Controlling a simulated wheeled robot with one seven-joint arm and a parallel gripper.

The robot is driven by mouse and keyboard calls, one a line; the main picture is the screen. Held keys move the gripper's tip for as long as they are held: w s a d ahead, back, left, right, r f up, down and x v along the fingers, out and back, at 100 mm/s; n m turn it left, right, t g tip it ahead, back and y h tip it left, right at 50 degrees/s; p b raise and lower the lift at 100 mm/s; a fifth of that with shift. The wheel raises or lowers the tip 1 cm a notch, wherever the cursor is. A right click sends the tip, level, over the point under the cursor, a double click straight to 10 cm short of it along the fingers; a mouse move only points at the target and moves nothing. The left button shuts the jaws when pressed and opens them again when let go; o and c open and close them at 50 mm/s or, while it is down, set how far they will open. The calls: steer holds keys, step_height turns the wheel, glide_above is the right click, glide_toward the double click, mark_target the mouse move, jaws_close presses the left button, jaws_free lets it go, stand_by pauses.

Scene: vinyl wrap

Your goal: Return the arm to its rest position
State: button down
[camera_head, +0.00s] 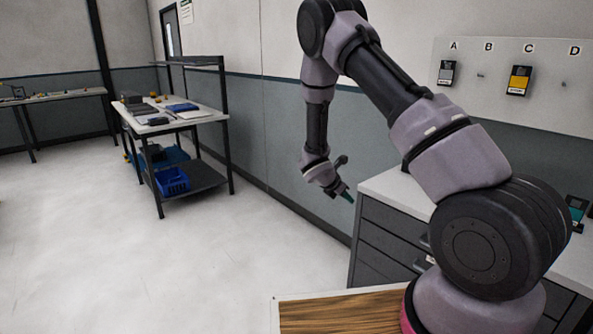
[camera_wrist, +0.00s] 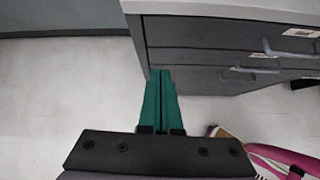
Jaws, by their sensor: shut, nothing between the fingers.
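My gripper (camera_head: 347,196) hangs at the end of my raised and bent arm, pointing down and to the right, just left of the grey drawer cabinet (camera_head: 378,238). In the wrist view, the two green fingers of my gripper (camera_wrist: 163,75) lie side by side, shut with nothing between them. Their tips are close to the corner of the cabinet (camera_wrist: 200,57) in that picture. I cannot tell the exact gap.
A wall board (camera_head: 505,95) marked A to D holds a dark packet (camera_head: 446,73) under A and a yellow one (camera_head: 519,80) under C. A workbench (camera_head: 183,125) with a blue crate (camera_head: 172,181) below stands at the left back. Open floor (camera_head: 90,240) lies left.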

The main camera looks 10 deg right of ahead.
steer(key=s+d+r+m+g+y, duration=0.1)
steer(key=s+r+m, duration=0.35)
steer(key=r, duration=0.35)
steer(key=s+d+r+m+y, duration=0.1)
steer(key=s+d+r+m, duration=0.15)
steer(key=r+m, duration=0.45)
steer(key=s+d+r+m+g+y, duration=0.1)
steer(key=s+r+m, duration=0.25)
steer(key=r, duration=0.65)
steer(key=s+a+r+m+t+y, duration=0.2)
steer(key=s+a+r+m+y, duration=0.1)
steer(key=s+r+m, duration=0.3)
steer(key=s+a+r+m+t+y, duration=0.2)
steer(key=s+r+m, duration=0.5)
steer(key=s, duration=0.8)
step_height(320, 180, up, 3)
steer(key=shift+s+a+r+y, duration=0.1)
steer(key=shift+s+a+y, duration=0.2)
steer(key=shift+a+y, duration=0.6)
steer(key=shift+a, duration=0.2)
